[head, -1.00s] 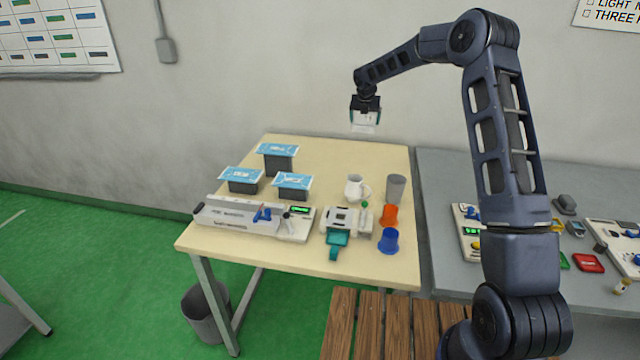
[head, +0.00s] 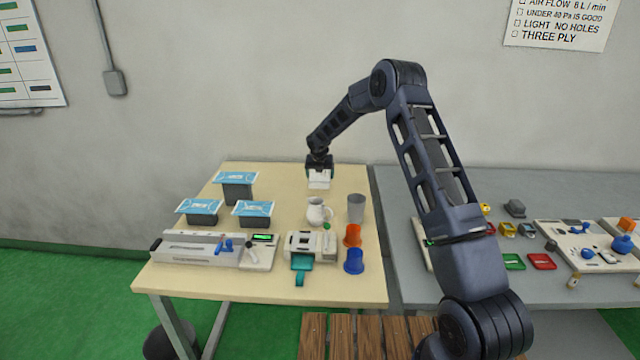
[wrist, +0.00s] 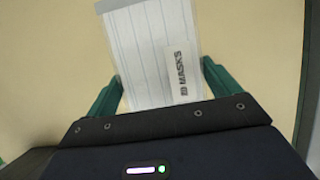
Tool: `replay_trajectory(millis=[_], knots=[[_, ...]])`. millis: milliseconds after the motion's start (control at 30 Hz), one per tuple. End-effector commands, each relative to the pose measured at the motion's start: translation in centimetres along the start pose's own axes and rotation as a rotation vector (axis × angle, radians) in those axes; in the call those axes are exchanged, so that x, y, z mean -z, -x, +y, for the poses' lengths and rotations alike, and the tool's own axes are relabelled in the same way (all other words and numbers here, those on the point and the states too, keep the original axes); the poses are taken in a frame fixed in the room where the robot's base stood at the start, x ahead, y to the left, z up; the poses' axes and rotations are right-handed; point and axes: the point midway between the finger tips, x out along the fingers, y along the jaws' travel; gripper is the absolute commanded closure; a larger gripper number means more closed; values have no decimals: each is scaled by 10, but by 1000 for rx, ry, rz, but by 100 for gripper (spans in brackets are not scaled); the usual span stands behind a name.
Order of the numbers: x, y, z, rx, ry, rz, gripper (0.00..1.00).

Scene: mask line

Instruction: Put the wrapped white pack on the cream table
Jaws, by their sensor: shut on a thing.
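My gripper (head: 319,171) is over the back right part of the cream table (head: 340,283). It is shut on the wrapped white pack (head: 319,181), which hangs below it in the head view. In the wrist view the pack (wrist: 150,50) sits between the two green fingers and shows pleated white masks and a label reading "MASKS". Cream table surface fills the background there. In the head view I cannot tell whether the pack touches the table or is just above it.
A white jug (head: 316,212) and a grey cup (head: 356,208) stand in front of the pack. Blue-topped boxes (head: 237,188) are to the left. A sealer (head: 200,250), a white device (head: 309,245), an orange cup (head: 352,236) and a blue cup (head: 354,261) line the front. The back strip is clear.

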Motion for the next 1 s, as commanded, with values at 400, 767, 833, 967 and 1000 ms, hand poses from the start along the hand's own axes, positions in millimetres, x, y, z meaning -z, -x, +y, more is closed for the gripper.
replay_trajectory(millis=[400,767,833,967,1000], knots=[[17,-40,-1,2,1,1,34],[17,-42,-1,1,0,1,9],[17,-41,-1,1,0,1,0],[17,-41,-1,1,0,1,0],[17,-41,-1,1,0,1,0]])
